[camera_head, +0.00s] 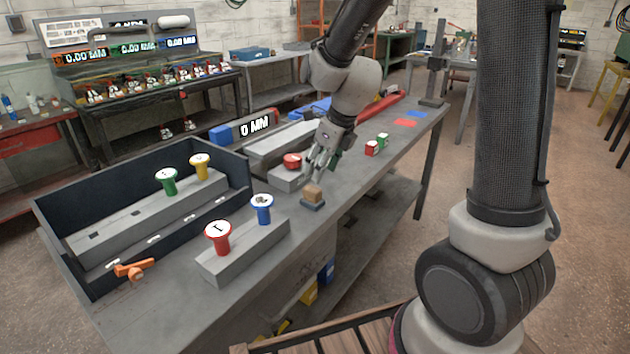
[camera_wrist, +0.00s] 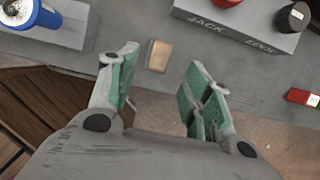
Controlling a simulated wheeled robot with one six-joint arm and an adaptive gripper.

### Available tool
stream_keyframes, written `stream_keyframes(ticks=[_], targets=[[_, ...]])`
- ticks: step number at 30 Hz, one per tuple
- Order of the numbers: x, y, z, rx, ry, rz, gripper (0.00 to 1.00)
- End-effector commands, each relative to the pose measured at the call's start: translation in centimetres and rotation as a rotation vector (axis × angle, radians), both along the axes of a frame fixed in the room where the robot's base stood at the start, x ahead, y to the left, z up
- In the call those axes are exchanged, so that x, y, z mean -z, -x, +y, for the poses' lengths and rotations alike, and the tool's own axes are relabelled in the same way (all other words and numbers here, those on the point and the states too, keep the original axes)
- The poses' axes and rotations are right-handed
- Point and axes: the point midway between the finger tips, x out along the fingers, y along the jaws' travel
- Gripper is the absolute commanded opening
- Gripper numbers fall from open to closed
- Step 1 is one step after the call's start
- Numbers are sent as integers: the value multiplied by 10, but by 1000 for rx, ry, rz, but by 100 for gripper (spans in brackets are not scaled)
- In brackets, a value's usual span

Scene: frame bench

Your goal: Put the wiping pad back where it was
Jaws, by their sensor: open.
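The wiping pad, which I take to be the small tan block (camera_head: 313,193) with a dark blue-grey base under it, sits on the bench top near the front edge. In the wrist view the tan block (camera_wrist: 158,55) lies ahead of the fingertips, in the gap between them and nearer the left finger. My gripper (camera_head: 322,160) is above and just behind the block in the head view. In the wrist view my gripper (camera_wrist: 165,75) has its green-padded fingers spread wide with nothing between them. It appears apart from the block.
A grey block with red (camera_head: 218,234) and blue (camera_head: 262,206) knobs stands left of the pad. A dark open box (camera_head: 60,236) holds green and yellow knobs. A red button (camera_head: 292,160) on a grey block is behind. Small red and green boxes (camera_head: 372,148) are right.

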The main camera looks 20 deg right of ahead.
Motion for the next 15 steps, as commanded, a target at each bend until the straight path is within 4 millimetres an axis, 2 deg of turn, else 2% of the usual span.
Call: stream_keyframes(ticks=[4, 11, 15], targets=[[-21, 6, -4, 0, -1, -3, 50], [-31, 10, -7, -8, 3, -2, 50], [-46, 22, -17, -153, 54, -44, 50]])
